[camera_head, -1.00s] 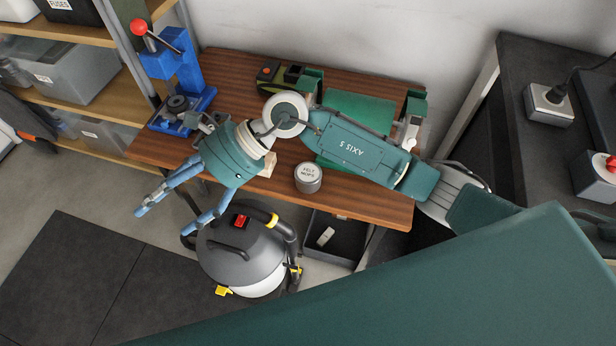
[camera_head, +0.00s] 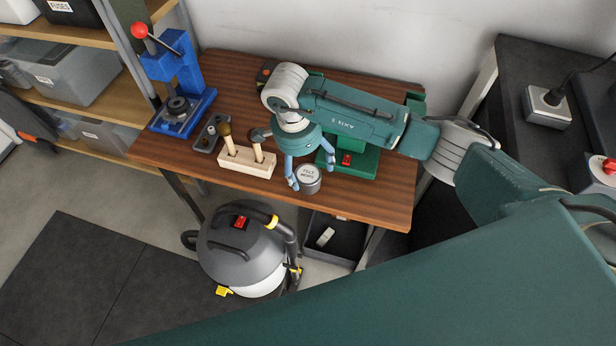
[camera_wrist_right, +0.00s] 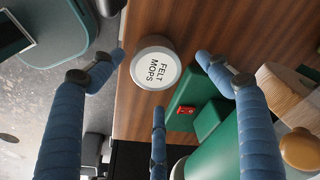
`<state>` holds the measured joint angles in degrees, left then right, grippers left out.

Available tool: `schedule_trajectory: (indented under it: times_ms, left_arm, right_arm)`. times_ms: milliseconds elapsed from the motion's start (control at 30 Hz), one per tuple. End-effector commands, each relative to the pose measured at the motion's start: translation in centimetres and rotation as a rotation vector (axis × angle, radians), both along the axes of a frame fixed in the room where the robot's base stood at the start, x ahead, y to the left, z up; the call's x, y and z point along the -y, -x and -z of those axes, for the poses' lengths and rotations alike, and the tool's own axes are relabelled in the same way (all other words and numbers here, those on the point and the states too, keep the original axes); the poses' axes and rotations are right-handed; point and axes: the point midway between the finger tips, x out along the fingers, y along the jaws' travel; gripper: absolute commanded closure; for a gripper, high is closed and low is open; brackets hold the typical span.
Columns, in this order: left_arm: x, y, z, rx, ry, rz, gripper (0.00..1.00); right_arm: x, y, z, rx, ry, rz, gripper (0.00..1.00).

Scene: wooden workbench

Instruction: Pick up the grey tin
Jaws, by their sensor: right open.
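The grey tin (camera_head: 309,180), a short round can with a white lid marked "FELT MOPS", stands upright near the front edge of the wooden workbench. My right gripper (camera_head: 311,167) is open just above and behind it, with blue fingers pointing down towards it. In the right wrist view the tin (camera_wrist_right: 154,64) appears between the spread fingertips of the right gripper (camera_wrist_right: 160,75), with a third finger below it in the picture. I see no grip on it; whether a finger touches it I cannot tell. My left gripper is not in view.
A wooden block with brown-handled tools (camera_head: 247,160) stands left of the tin. A green machine with a red switch (camera_head: 350,162) is close on its right. A blue press (camera_head: 180,85) stands at the bench's left end. A vacuum cleaner (camera_head: 243,250) is on the floor.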

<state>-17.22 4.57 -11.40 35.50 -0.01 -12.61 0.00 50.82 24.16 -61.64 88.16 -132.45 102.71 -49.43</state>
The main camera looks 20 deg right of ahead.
Motion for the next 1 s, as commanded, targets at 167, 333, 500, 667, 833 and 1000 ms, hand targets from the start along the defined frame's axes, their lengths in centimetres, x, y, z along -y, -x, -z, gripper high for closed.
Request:
schedule_trajectory:
  times_ms: [167, 333, 500, 667, 833, 1000]
  left_arm:
    - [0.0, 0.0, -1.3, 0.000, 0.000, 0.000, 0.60]
    - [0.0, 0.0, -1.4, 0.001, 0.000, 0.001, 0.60]
    - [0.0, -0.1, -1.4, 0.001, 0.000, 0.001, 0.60]
    - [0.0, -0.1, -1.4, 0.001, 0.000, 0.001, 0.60]
    - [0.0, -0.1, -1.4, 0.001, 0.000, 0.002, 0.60]
    - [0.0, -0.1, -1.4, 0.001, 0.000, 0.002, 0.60]
  right_arm:
    - [-0.1, 0.6, 2.5, -0.006, -0.001, 0.001, 0.24]
    - [0.2, 0.4, 4.5, -0.002, -0.001, 0.000, 0.24]
    - [0.2, 0.3, 4.7, 0.000, -0.002, 0.000, 0.24]
    - [0.2, 0.3, 4.7, 0.000, -0.002, 0.000, 0.38]
    - [0.2, 0.3, 4.7, 0.000, -0.001, 0.000, 0.72]
    - [0.2, 0.3, 4.7, 0.000, -0.001, 0.000, 0.73]
